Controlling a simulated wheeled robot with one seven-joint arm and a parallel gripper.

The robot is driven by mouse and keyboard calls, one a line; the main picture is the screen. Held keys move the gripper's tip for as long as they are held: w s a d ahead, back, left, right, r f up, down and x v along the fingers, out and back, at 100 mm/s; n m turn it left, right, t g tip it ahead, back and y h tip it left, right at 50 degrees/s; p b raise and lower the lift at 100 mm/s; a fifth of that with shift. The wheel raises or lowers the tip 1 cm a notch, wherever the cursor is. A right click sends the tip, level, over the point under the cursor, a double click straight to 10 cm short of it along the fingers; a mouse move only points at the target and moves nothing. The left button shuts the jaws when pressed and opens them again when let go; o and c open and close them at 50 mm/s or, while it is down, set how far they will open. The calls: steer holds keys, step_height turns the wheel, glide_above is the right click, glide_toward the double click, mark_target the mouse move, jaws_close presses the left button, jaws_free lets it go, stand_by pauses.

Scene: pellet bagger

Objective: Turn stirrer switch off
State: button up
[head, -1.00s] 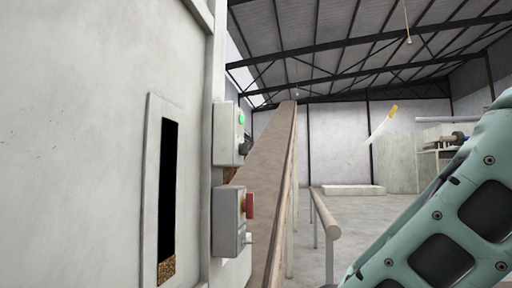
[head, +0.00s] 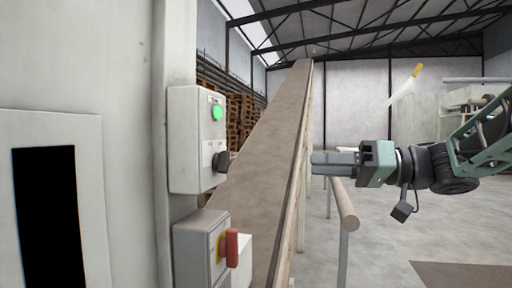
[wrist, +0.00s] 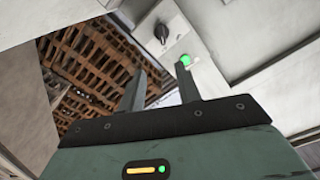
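A grey switch box (head: 183,140) is fixed to the edge of the pale machine wall in the head view. It has a lit green lamp (head: 217,112) above a black rotary knob (head: 221,161); its labels are too small to read. In the wrist view, the knob (wrist: 162,34) and lamp (wrist: 185,60) show beyond the fingertips. My gripper (head: 314,163) is to the right of the box, pointing left, apart from it. In the wrist view my gripper (wrist: 162,72) has its two fingers spread with nothing between them.
A second box (head: 195,255) with a red handle (head: 232,248) on yellow sits just below. A sloping conveyor (head: 262,170) runs behind the boxes. A handrail (head: 345,205) stands below my gripper. Wooden pallets (head: 240,115) are stacked behind. Open floor lies right.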

mark_target(229, 161)
steer(key=p+x, duration=0.6)
steer(key=x, duration=1.1)
steer(key=shift+s+a+r, duration=0.1)
steer(key=shift+s+a, duration=0.05)
jaws_close()
